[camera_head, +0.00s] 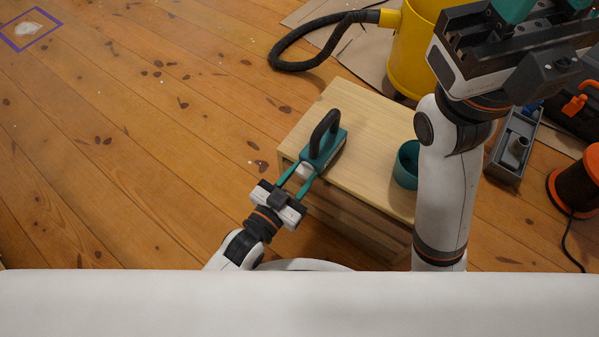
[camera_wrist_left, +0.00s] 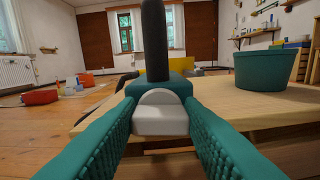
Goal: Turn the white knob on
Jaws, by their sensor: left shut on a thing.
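The white knob (camera_head: 305,171) sticks out from the near end of a teal tool (camera_head: 326,150) with a black loop handle, which lies on a pale wooden box. In the left wrist view the knob (camera_wrist_left: 160,120) shows as a pale rounded piece with a flat bar, straight ahead. My left gripper (camera_head: 307,174) is shut on the knob, one teal finger on each side. The exact contact at the fingertips is hard to see. My right gripper (camera_head: 546,8) is at the upper right, its teal fingers apart and their tips cut off by the frame; nothing shows between them.
A teal cup (camera_head: 405,165) stands on the wooden box (camera_head: 365,120), right of the tool and partly behind my right arm. A yellow bucket (camera_head: 412,50) with a black hose is behind. A grey tray (camera_head: 512,150) and a cable reel (camera_head: 573,190) are at right. The left floor is mostly clear.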

